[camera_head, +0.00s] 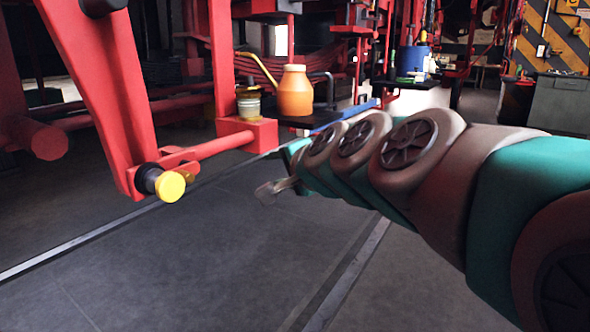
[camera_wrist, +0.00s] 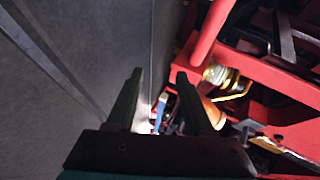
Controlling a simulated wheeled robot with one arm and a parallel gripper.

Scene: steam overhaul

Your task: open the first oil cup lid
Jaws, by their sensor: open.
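Two cup-like fittings show in the head view; I cannot tell which is the first oil cup. One has a round yellow cap (camera_head: 171,186) on a dark body at the lower end of the red slanted link. The other is a brass and pale cup (camera_head: 249,101) on a red block; its lid position is too small to tell. A brass-coloured cup (camera_wrist: 222,78) also shows in the wrist view, to the right of my gripper (camera_wrist: 157,73). The gripper is open with nothing between its fingers. In the head view my gripper (camera_head: 272,191) hangs over the floor, right of the yellow cap and apart from it.
An orange oil can (camera_head: 295,92) stands on a dark shelf behind the red block (camera_head: 250,132). A red rod (camera_head: 222,145) runs between the block and the slanted link (camera_head: 100,80). A blue container (camera_head: 411,60) stands farther back. The floor in front is clear.

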